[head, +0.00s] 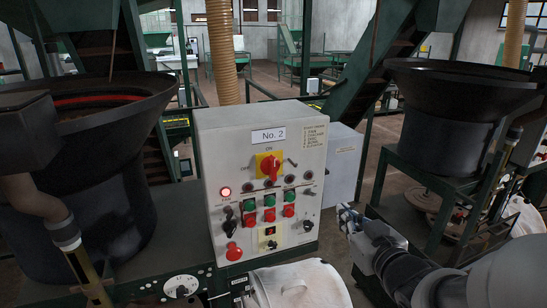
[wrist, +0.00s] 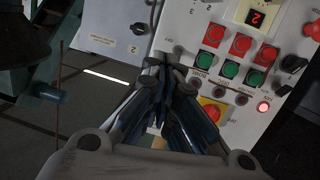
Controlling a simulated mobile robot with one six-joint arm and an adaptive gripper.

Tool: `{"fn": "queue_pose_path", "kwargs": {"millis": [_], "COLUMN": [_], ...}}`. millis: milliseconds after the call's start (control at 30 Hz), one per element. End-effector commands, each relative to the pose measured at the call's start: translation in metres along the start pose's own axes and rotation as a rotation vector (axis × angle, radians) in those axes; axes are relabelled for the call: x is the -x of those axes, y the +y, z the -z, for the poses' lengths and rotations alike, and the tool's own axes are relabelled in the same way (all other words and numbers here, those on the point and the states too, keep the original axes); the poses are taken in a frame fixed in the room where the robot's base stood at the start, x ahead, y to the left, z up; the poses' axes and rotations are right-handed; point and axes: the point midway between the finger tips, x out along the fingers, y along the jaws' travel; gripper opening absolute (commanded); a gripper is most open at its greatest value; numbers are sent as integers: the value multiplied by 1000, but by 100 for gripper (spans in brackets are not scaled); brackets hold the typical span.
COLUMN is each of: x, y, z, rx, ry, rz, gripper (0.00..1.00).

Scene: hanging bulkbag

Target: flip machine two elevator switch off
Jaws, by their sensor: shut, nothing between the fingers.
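The light grey machine control panel marked "No. 2" (head: 204,150) stands at the middle of the head view. It has a red rotary switch on a yellow plate (head: 269,166), green and red buttons (head: 269,208), and black knobs, one at its lower right (head: 308,225). The labels are too small to tell which switch is the elevator's. My gripper (head: 346,212) is shut and empty, to the right of the panel's lower right side. In the wrist view its fingers (wrist: 168,62) point toward the panel's edge; the panel (wrist: 195,22) is tilted there. I cannot tell whether they touch.
A grey box (head: 346,160) is beside the panel on its right. Dark hoppers stand at left (head: 80,190) and right (head: 440,130). A white bulk bag (head: 300,285) is below the panel. A red lamp glows (head: 225,192). Green steel frames rise behind.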

Motion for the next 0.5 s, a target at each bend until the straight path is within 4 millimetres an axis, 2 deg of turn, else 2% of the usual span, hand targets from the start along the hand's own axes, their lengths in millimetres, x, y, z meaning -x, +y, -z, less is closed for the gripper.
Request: {"fn": "queue_pose_path", "kwargs": {"millis": [33,200,500], "x": [0,0,2], "y": [-2,-11,-15], "z": [8,23,27], "rx": [-15,-50,-62], "ry": [27,112,143], "rz": [29,107,135], "gripper": [0,0,0]}}
